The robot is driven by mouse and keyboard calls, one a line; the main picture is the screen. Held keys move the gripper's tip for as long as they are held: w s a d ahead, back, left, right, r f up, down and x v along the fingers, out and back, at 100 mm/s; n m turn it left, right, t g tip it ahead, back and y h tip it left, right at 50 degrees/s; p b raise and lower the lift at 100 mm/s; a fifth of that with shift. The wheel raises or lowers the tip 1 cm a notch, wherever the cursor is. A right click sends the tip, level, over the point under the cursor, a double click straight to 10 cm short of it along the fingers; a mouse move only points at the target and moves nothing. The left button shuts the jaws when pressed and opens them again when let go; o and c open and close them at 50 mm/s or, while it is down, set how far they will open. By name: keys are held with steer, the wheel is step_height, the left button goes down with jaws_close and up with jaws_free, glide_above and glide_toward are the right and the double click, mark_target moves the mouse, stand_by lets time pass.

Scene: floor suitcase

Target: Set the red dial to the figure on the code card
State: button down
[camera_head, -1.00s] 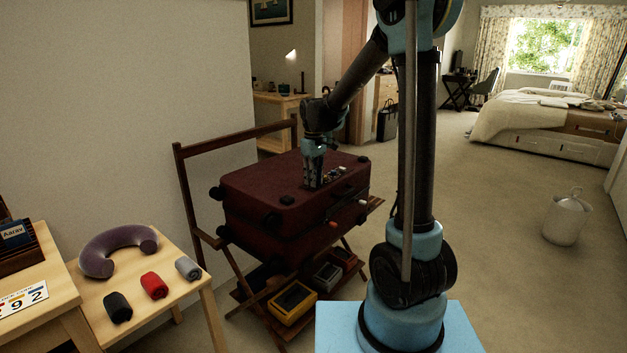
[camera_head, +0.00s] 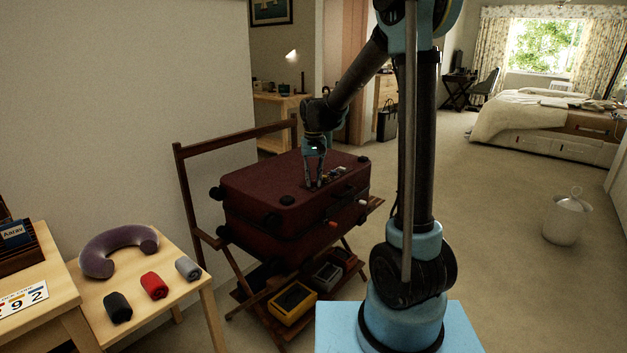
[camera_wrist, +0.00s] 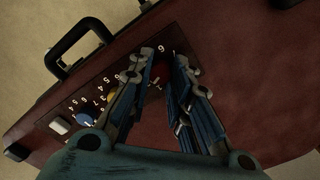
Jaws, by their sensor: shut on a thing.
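The dark red suitcase (camera_head: 255,188) lies on a wooden rack, with a small dial panel on its top, also in the wrist view (camera_wrist: 88,98). My gripper (camera_head: 314,184) points down onto this panel. In the wrist view its fingers (camera_wrist: 162,70) are shut on the red dial (camera_wrist: 159,72), which is mostly hidden between them. A figure 6 shows just beyond the fingertips; the dial's pointer cannot be read. The blue dial (camera_wrist: 85,119) and yellow dial (camera_wrist: 109,96) sit to the left. The code card (camera_head: 22,299) is cut by the left edge; 9 and 2 are readable.
A side table (camera_head: 190,290) holds a purple neck pillow (camera_head: 118,243) and rolled black, red and grey cloths. The suitcase's handle (camera_wrist: 77,42) stands near the panel. Several small boxes (camera_head: 292,300) sit on the rack's lower shelf. Floor at right is clear around a white bin (camera_head: 567,220).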

steer(key=shift+w+m, duration=0.1)
steer(key=shift+m, duration=0.2)
steer(key=c, duration=1.4)
jaws_free()
steer(key=shift+c, duration=0.2)
step_height(320, 180, up, 12)
